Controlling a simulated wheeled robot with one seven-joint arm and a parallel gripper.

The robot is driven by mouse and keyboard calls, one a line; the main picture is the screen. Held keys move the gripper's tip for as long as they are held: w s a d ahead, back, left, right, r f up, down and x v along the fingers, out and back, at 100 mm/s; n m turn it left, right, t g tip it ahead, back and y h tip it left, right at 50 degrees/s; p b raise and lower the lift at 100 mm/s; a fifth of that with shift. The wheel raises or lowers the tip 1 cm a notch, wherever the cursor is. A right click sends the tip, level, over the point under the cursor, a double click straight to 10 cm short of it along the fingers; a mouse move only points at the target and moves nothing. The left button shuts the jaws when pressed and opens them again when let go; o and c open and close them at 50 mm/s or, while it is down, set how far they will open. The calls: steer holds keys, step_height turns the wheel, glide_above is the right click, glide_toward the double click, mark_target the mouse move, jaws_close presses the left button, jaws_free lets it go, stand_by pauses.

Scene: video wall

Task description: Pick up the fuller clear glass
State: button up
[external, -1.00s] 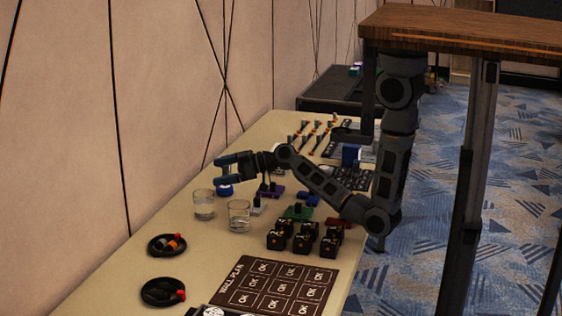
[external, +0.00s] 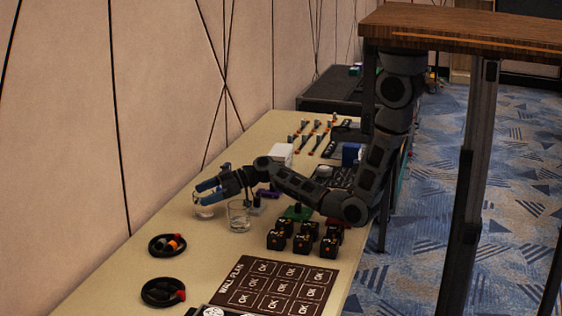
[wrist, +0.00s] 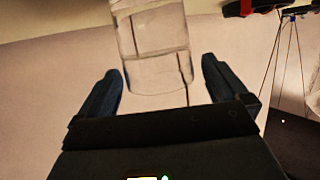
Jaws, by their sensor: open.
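Two clear glasses stand on the cream table. The left glass (external: 205,212) is mostly hidden behind my gripper (external: 203,193) in the external view. The right glass (external: 239,217) stands upright a little to the right and nearer the camera, with some clear liquid low in it. In the wrist view a clear glass (wrist: 152,45) holding liquid lies just ahead of and partly between my open fingers (wrist: 163,78). A gap shows on both sides, so the fingers are not closed on it. Its upper part is cut off by the frame. I cannot compare the two levels surely.
Two black round trays (external: 163,292) with small items lie toward the front left. Several black cubes (external: 303,236) stand right of the glasses, beside a brown OK grid board (external: 277,288). A white box (external: 281,154) stands behind my arm. The wall runs along the left.

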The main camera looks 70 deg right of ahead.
steer(key=shift+p+x, duration=0.3)
steer(key=shift+x, duration=1.15)
steer(key=c, duration=1.3)
steer(key=shift+r, duration=0.25)
